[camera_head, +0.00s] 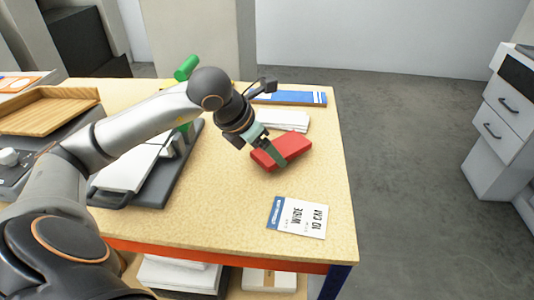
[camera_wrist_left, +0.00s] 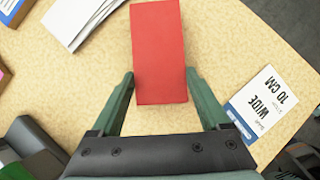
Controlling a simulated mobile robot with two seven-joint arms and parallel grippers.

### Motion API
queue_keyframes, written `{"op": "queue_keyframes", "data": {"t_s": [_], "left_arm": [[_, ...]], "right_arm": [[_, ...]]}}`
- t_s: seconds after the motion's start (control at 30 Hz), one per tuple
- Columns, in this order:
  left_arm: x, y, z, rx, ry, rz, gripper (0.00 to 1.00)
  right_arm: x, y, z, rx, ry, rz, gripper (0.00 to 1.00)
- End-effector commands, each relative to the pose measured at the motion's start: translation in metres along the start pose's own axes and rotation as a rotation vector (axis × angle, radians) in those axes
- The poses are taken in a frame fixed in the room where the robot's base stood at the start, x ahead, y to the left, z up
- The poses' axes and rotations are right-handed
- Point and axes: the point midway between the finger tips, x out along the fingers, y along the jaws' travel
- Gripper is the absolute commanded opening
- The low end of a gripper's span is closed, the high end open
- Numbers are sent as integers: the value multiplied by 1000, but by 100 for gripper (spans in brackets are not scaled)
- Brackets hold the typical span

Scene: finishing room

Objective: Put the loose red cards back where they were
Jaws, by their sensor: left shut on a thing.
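The red cards (camera_head: 290,148) form a flat block near the right edge of the wooden-topped table. My left gripper (camera_head: 272,156) reaches down over the block from the left. In the left wrist view, the green fingers of the left gripper (camera_wrist_left: 160,78) lie along the two long sides of the red cards (camera_wrist_left: 160,50), shut on them. The block seems to be at or just above the tabletop; I cannot tell which. My right gripper is not in view.
A printed card reading "WIDE 10 CM" (camera_head: 298,217) lies in front. White sheets (camera_head: 284,121) and a blue-and-white pack (camera_head: 292,98) lie behind. A grey machine with a green handle (camera_head: 186,67) and a wooden tray (camera_head: 45,110) stand left. The table's right edge (camera_head: 346,170) is close.

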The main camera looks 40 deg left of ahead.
Motion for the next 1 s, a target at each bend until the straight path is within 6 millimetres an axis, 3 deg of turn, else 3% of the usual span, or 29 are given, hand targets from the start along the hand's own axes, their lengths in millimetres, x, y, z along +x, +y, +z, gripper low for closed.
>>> {"op": "queue_keyframes", "data": {"t_s": [0.1,0.47,0.5,0.67,1.0], "left_arm": [[12,0,-8,1,0,1,18],[15,0,-10,1,-3,1,18],[14,0,-9,1,-2,1,84],[13,0,-9,1,-1,1,100],[8,0,-6,1,-1,1,100]], "right_arm": [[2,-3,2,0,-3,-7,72],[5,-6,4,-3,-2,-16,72],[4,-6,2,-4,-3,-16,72],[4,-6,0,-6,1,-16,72],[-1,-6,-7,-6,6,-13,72]]}}
